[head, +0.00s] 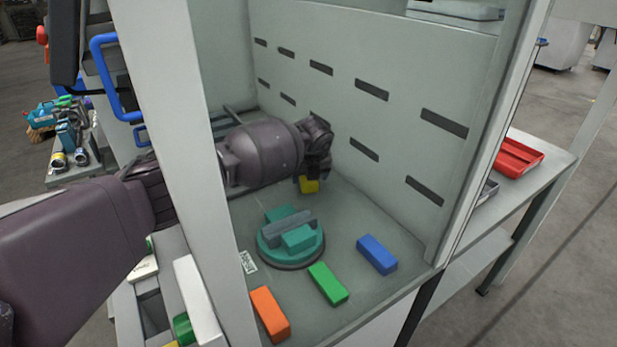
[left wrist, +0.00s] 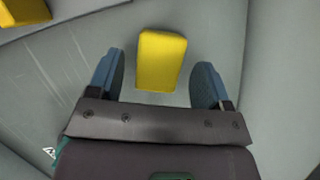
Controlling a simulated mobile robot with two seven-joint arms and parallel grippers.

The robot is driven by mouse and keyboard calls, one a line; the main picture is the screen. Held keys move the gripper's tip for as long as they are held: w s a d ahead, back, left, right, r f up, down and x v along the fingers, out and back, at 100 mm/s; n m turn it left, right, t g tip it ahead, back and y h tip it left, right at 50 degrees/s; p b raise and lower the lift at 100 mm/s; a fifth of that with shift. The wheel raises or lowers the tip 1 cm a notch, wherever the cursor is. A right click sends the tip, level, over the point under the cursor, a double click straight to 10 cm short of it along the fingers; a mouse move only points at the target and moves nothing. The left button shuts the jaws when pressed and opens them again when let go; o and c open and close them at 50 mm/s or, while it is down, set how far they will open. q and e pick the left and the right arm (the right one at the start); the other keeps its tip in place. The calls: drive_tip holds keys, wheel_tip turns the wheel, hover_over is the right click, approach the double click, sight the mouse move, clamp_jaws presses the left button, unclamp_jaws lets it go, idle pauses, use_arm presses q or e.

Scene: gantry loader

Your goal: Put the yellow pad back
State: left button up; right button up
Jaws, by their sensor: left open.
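A yellow pad (head: 309,186) lies on the floor of the grey cabinet near the back wall, partly hidden by my left gripper (head: 318,150) in the head view. In the left wrist view the yellow pad (left wrist: 161,58) shows between the two blue fingertips of my left gripper (left wrist: 160,76). The jaws are open, with a gap on each side of the pad. Whether the fingers are level with the pad or above it, I cannot tell. Another yellow block (left wrist: 24,12) shows at the top left corner of the wrist view. My right gripper is not in view.
A teal turntable (head: 290,241) with a raised fixture stands in front of the pad. Orange (head: 270,313), green (head: 328,284) and blue (head: 377,254) pads lie nearer the front. A grey post (head: 178,120) and the slotted wall (head: 375,130) border the space.

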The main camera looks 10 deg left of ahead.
use_arm(q)
drive_tip(key=p+v, duration=0.2)
drive_tip(key=v, duration=0.8)
drive_tip(key=shift+s+r, duration=0.15)
